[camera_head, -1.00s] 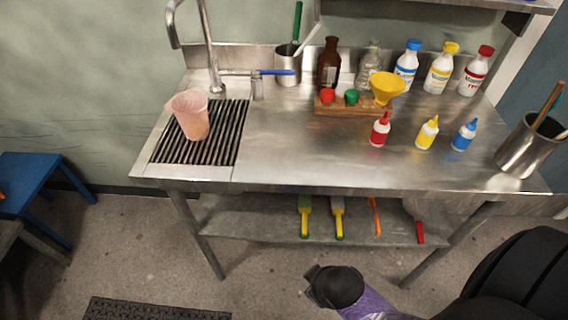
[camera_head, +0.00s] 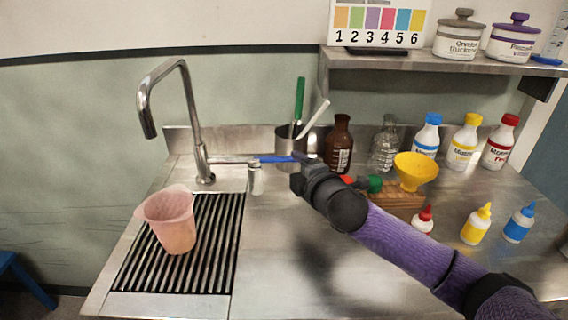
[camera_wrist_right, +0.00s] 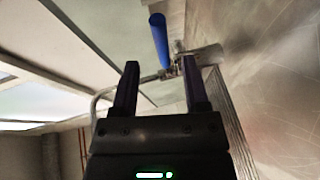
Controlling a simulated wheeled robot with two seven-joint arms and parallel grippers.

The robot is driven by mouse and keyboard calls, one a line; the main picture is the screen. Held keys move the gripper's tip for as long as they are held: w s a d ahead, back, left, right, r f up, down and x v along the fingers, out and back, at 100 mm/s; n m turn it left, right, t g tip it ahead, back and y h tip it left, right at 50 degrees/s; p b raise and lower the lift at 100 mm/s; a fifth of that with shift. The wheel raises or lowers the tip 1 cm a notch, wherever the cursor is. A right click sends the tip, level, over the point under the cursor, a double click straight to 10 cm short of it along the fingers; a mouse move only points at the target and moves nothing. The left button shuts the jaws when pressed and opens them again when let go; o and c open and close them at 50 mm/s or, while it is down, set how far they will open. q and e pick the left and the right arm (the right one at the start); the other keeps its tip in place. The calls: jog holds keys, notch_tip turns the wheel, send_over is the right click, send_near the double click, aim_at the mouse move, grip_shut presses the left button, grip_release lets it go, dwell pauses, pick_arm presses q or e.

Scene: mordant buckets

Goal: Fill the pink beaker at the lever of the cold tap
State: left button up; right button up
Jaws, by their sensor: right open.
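The pink beaker (camera_head: 172,222) stands upright on the black drain grate (camera_head: 215,262), below the spout of the tap (camera_head: 190,110). I see no stream from the spout. The tap's blue lever (camera_head: 275,159) points right; it also shows in the right wrist view (camera_wrist_right: 158,40). My right gripper (camera_head: 298,174) is at the lever's right end, its fingers partly hidden by my wrist. In the wrist view the right gripper (camera_wrist_right: 160,76) is open, with the lever ahead of and roughly between its fingertips, not clamped. My left gripper is out of view.
A steel cup with tools (camera_head: 290,146) stands behind the lever. A brown bottle (camera_head: 338,145), a glass flask (camera_head: 384,148) and a wooden block with a yellow funnel (camera_head: 415,170) are to the right. The steel counter (camera_head: 275,260) is clear in front.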

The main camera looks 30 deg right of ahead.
aim_at(288, 161)
jog(key=b+x, duration=0.1)
jog(key=x, duration=0.5)
jog(key=shift+f, duration=0.15)
jog(key=shift+a, duration=0.1)
grip_shut()
dwell(1.1)
